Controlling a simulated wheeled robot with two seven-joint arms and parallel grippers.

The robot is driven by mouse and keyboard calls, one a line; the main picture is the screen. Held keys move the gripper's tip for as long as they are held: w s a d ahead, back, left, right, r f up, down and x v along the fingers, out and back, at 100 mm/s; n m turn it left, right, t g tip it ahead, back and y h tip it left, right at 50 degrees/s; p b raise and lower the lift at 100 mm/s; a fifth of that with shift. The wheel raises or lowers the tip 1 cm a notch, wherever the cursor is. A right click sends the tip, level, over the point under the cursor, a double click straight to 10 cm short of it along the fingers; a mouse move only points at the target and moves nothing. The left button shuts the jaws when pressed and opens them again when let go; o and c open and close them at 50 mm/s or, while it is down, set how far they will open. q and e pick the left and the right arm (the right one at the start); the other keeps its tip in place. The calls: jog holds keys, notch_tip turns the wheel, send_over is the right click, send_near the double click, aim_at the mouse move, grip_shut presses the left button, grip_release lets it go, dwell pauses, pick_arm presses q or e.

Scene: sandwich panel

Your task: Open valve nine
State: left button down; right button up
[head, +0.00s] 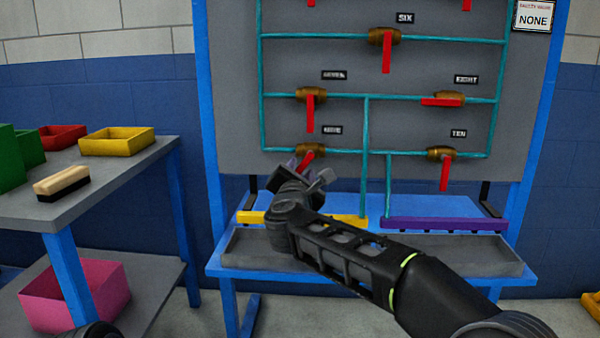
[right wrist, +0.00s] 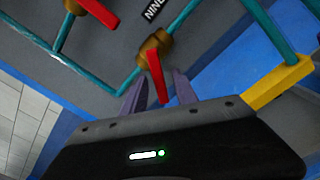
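Valve nine (head: 312,148) is a brass valve with a red handle, low on the left of the grey panel, below a label reading NINE. Its handle (head: 306,161) slants down-left in the head view; its lower part is hidden behind my right gripper (head: 306,179). In the right wrist view, the red handle (right wrist: 157,76) reaches down between the two purple-grey fingers of my right gripper (right wrist: 157,94). The fingers stand apart on either side of it, with gaps visible; contact is not clear. My left gripper does not show.
Valve seven (head: 310,95) is just above, its handle hanging down. Valve eight (head: 448,98) has its handle sideways; valve ten (head: 440,153) points down. A grey tray (head: 470,262) lies below the panel. A side table (head: 110,190) with bins stands left.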

jog(key=s, duration=0.7)
jog(key=shift+s+a, duration=0.2)
jog(key=shift+s, duration=0.2)
